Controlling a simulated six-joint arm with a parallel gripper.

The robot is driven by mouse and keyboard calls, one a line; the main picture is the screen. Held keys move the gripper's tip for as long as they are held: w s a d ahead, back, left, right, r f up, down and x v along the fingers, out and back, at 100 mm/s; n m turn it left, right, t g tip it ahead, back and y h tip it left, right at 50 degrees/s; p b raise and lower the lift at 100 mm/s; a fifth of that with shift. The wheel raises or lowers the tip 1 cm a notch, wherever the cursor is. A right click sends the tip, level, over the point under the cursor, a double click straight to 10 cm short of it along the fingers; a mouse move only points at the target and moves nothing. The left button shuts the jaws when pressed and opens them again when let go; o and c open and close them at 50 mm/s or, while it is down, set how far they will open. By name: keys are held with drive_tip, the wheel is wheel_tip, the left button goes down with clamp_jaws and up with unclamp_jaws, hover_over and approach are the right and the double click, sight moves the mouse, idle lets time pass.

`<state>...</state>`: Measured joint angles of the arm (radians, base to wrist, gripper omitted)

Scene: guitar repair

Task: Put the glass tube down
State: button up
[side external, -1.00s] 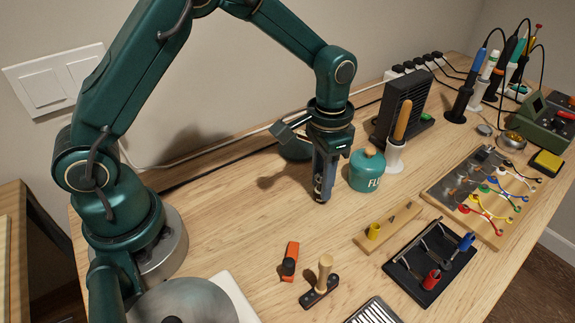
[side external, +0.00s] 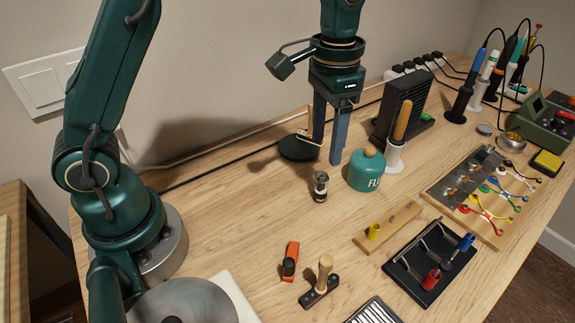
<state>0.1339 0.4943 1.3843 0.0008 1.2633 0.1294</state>
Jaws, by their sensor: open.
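The glass tube (side external: 320,187) is a small clear cylinder with dark and metal-looking ends. It stands upright on the wooden bench (side external: 225,235), just left of the teal flux pot (side external: 367,170). My gripper (side external: 327,153) is open and empty above and slightly behind the tube in the picture. Its two fingers point down and are apart from the tube. Nothing hides the tube.
A round black base (side external: 298,149) stands behind my fingers. A black fan-like box (side external: 403,105) and a wooden-handled tool (side external: 402,120) in a white holder stand right. Orange-handled (side external: 290,260) and wooden-handled (side external: 322,278) tools lie in front. Bench left of the tube is clear.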

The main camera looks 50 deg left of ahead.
drive_tip(key=s+a+r+n+t, duration=0.1)
drive_tip(key=s+a+r+t, duration=0.2)
drive_tip(key=s+r, duration=0.45)
drive_tip(key=s+a+f+n+t, duration=0.1)
drive_tip(key=s+f+n+t, duration=0.1)
drive_tip(key=s, duration=0.5)
drive_tip(key=shift+s+a+f+t, duration=0.15)
drive_tip(key=shift+s+f+t, duration=0.2)
drive_tip(key=shift+f, duration=0.2)
idle(0.7)
